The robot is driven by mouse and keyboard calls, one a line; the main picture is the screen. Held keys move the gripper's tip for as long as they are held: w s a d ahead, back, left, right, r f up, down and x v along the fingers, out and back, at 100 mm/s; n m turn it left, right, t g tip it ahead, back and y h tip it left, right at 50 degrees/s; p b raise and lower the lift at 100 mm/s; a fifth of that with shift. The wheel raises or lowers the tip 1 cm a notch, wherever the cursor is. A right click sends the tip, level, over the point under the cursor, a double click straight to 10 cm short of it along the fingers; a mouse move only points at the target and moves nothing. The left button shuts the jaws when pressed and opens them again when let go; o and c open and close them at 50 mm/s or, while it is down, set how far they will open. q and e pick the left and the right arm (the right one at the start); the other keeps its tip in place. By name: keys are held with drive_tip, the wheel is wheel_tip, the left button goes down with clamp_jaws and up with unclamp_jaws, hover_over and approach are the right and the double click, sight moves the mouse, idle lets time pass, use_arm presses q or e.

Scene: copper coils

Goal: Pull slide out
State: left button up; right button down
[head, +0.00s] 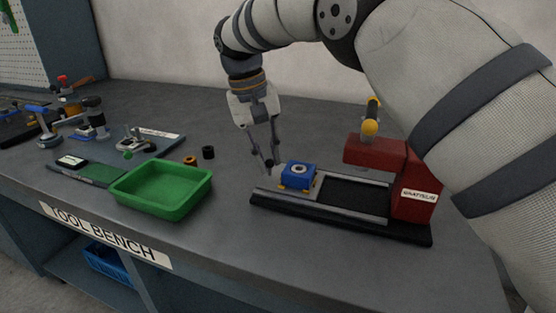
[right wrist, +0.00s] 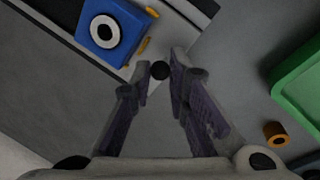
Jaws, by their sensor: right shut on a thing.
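The blue block (head: 298,175) with a white-ringed hole sits on the slide at the left end of the black-based press (head: 342,213). It also shows in the right wrist view (right wrist: 112,33), at the upper left. My right gripper (head: 269,165) is at the slide's left end, pointing down. In the right wrist view, a round black knob (right wrist: 160,70) lies between the fingertips of my right gripper (right wrist: 160,75), which is shut on it. The fingers hide the knob in the head view. My left gripper is not in view.
The red press head (head: 376,152) with a yellow-tipped handle (head: 370,127) stands at the rails' right end. A green tray (head: 163,190) lies left of the press. A black ring (head: 208,152) and an orange ring (head: 190,160) lie behind it. Bench tools stand farther left.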

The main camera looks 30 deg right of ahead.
drive_tip(key=shift+w+a, duration=0.1)
drive_tip(key=shift+w, duration=0.05)
drive_tip(key=c, duration=1.9)
unclamp_jaws()
drive_tip(key=shift+o, duration=0.4)
drive_tip(key=shift+w+a, duration=0.15)
drive_tip(key=v, duration=0.7)
drive_tip(key=shift+r, duration=0.25)
drive_tip(key=shift+f, duration=0.1)
